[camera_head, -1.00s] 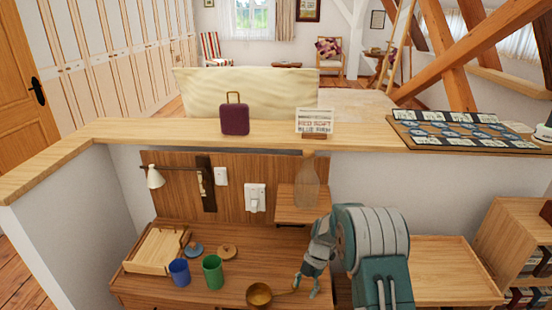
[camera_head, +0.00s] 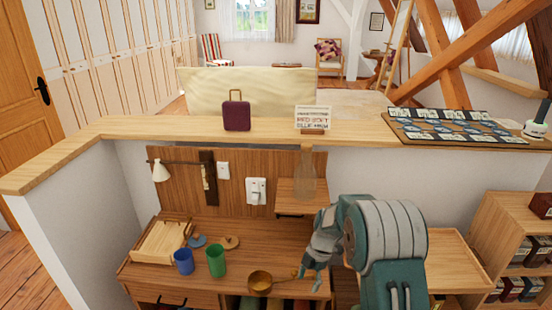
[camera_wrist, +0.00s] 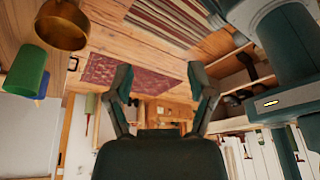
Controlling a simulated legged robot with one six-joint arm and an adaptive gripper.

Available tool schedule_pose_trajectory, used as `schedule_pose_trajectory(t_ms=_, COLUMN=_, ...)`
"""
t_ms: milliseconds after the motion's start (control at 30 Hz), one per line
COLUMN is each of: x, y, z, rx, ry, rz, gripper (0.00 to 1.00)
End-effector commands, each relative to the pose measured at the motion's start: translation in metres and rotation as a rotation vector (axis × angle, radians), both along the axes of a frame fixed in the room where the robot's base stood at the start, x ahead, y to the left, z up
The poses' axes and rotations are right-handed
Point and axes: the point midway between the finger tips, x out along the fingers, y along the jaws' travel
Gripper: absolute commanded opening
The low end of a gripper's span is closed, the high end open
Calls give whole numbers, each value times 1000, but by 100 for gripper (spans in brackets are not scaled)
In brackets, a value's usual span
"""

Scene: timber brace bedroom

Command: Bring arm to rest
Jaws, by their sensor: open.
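My arm rises at the lower right in the head view, with my gripper (camera_head: 310,266) pointing down over the right part of the wooden desk (camera_head: 225,262). In the wrist view my gripper (camera_wrist: 161,88) has its two fingers spread, with nothing between them.
A green cup (camera_head: 216,262), a blue cup (camera_head: 183,262) and a wooden tray (camera_head: 160,243) stand on the desk's left. A glass bottle (camera_head: 305,180) stands on a small shelf (camera_head: 302,208) behind my arm. The ledge (camera_head: 260,131) holds a purple case (camera_head: 236,112). Shelves stand right.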

Motion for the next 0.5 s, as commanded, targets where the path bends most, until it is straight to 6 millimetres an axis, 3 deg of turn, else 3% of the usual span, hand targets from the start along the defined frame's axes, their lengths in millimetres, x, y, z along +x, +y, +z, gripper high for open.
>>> schedule_pose_trajectory(t_ms=267, x=-14, y=-7, z=62, rx=-70, ry=-27, rz=-226, gripper=70)
schedule_pose_trajectory(t_ms=500, x=-49, y=-18, z=140, rx=-141, ry=-69, rz=-572, gripper=70)
